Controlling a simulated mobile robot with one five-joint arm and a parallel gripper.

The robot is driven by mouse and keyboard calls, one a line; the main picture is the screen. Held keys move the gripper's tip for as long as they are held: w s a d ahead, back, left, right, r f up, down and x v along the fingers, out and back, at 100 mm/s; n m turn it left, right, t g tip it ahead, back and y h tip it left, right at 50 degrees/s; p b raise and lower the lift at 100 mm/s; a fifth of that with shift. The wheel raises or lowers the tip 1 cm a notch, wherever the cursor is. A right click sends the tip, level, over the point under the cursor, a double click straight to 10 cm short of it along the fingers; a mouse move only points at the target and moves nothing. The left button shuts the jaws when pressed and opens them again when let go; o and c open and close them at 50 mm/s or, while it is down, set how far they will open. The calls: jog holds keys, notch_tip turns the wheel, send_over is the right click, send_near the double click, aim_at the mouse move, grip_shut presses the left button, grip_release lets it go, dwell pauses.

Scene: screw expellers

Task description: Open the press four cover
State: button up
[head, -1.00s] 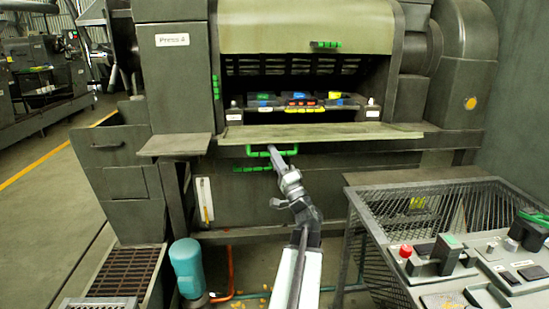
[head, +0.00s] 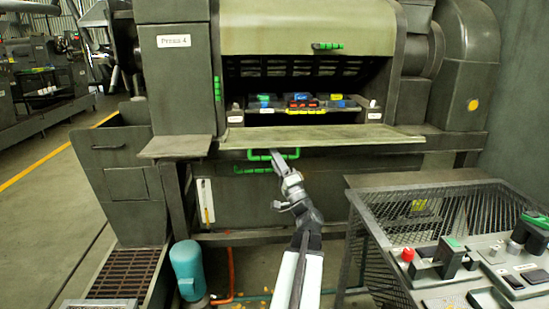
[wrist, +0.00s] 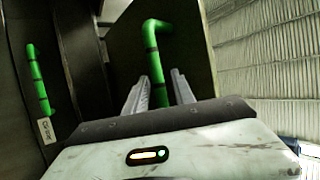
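Press four, labelled "Press 4" (head: 173,41), stands ahead in the head view. Its pale green upper panel (head: 300,25) carries a green handle (head: 327,46). Below an opening, a pale ledge-like flap (head: 330,136) sticks out, with a green U-shaped handle (head: 290,154) under its edge. My gripper (head: 276,156) is at this lower handle. In the wrist view my gripper (wrist: 160,82) has its fingers apart, one each side of a green bar (wrist: 152,55). Firm contact with the bar cannot be seen. Which part is the cover is not clear.
A control panel (head: 505,265) with a red button on a mesh frame (head: 400,240) stands at the lower right. A blue cylinder (head: 187,262) is on the floor at lower left. Small coloured parts (head: 300,101) sit in the opening. Open floor lies at the left.

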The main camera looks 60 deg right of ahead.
jog(key=b+v, duration=0.4)
jog(key=v, duration=0.3)
jog(key=shift+s+a+f+b, duration=0.2)
jog(key=shift+s+f+b, duration=0.05)
jog(key=shift+b, duration=0.05)
